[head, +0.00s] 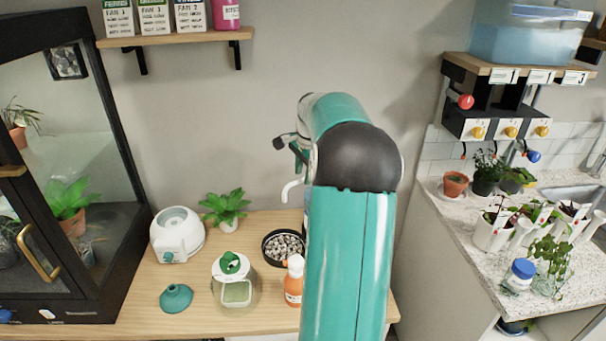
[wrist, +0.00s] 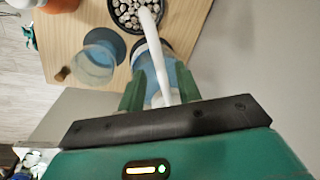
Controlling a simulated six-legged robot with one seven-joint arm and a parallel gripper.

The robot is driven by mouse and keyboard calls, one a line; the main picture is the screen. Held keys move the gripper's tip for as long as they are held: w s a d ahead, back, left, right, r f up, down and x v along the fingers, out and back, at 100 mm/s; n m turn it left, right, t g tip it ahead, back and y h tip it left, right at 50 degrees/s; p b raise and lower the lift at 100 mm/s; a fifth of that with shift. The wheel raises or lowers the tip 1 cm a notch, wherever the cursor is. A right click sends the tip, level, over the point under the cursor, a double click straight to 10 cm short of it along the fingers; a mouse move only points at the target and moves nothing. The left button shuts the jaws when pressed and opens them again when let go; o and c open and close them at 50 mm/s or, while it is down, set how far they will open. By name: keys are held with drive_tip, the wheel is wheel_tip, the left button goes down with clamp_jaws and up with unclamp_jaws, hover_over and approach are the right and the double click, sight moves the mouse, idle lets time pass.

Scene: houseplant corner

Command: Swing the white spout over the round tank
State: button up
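The white spout (wrist: 151,32) runs up the middle of the wrist view, its far end over a dark tray of pebbles. In the head view its curved end (head: 290,188) shows left of my arm; the rest is hidden. My gripper (wrist: 160,74) is open, with one green finger on each side of the spout and gaps showing. A blue-and-clear cylinder (wrist: 172,64) stands below the spout. A clear round vessel with a bluish tint (wrist: 92,64), likely the round tank, is to the left in the wrist view, apart from the spout. My arm hides this vessel in the head view.
A potted plant (head: 227,210) stands behind. A glass cabinet (head: 95,150) bounds the left.

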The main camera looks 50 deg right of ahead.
drive_tip(key=shift+w+f, duration=0.1)
drive_tip(key=shift+f, duration=0.35)
clamp_jaws()
drive_tip(key=s+d+n+y, duration=0.2)
drive_tip(key=s+n, duration=0.7)
drive_tip(key=n, duration=0.3)
drive_tip(key=shift+d, duration=0.25)
drive_tip(key=shift+r, duration=0.1)
idle(0.5)
